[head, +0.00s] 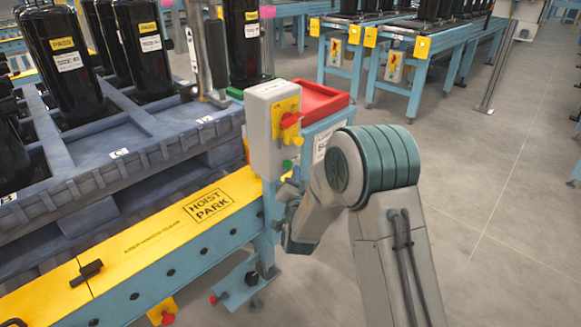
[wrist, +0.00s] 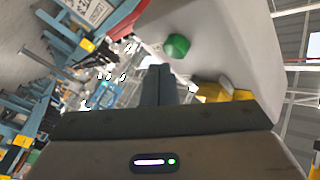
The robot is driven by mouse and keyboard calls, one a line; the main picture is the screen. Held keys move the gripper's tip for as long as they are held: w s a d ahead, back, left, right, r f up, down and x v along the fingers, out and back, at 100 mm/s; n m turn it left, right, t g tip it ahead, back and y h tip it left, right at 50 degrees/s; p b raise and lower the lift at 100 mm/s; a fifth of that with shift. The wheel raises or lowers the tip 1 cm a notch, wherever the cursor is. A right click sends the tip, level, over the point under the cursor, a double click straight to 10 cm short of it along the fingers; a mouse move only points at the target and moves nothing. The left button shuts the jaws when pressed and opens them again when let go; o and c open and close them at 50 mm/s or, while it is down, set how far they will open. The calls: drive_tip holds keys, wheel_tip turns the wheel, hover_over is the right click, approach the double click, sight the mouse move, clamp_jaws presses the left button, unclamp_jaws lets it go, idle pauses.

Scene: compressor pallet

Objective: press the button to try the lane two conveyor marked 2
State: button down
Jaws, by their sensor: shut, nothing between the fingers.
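A pale grey control box (head: 268,130) stands at the pallet station's corner, with a red rotary switch (head: 290,121) on a yellow plate. A green button (head: 288,165) sits low on its face; a green button also shows in the wrist view (wrist: 177,46). A small yellow part (head: 286,176) is just below it in the head view. My gripper (wrist: 159,82) is shut and empty, its fingertips close to the box face and beside the green button in the picture. In the head view my wrist partly hides the gripper. Contact cannot be told, and no 2 mark is legible.
A red tray (head: 318,97) sits behind the box. The grey pallet (head: 95,172) with black compressors stands left, behind a yellow HOIST PARK beam (head: 170,226). Blue conveyors (head: 400,58) stand at the back.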

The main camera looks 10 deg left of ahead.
drive_tip(key=shift+w+a+b, duration=0.25)
drive_tip(key=shift+a+b, duration=0.05)
drive_tip(key=shift+b, duration=0.05)
drive_tip(key=shift+w+a+b, duration=0.3)
drive_tip(key=shift+a+b, duration=0.05)
drive_tip(key=shift+a, duration=0.05)
idle(0.8)
drive_tip(key=shift+s+d+b, duration=0.5)
drive_tip(key=shift+s+d, duration=0.05)
drive_tip(key=shift+d, duration=0.2)
drive_tip(key=s+d+b, duration=0.1)
drive_tip(key=d, duration=0.1)
drive_tip(key=s+d+b, duration=0.1)
drive_tip(key=s+d, duration=0.1)
drive_tip(key=shift+s, duration=0.1)
idle(0.4)
idle(0.5)
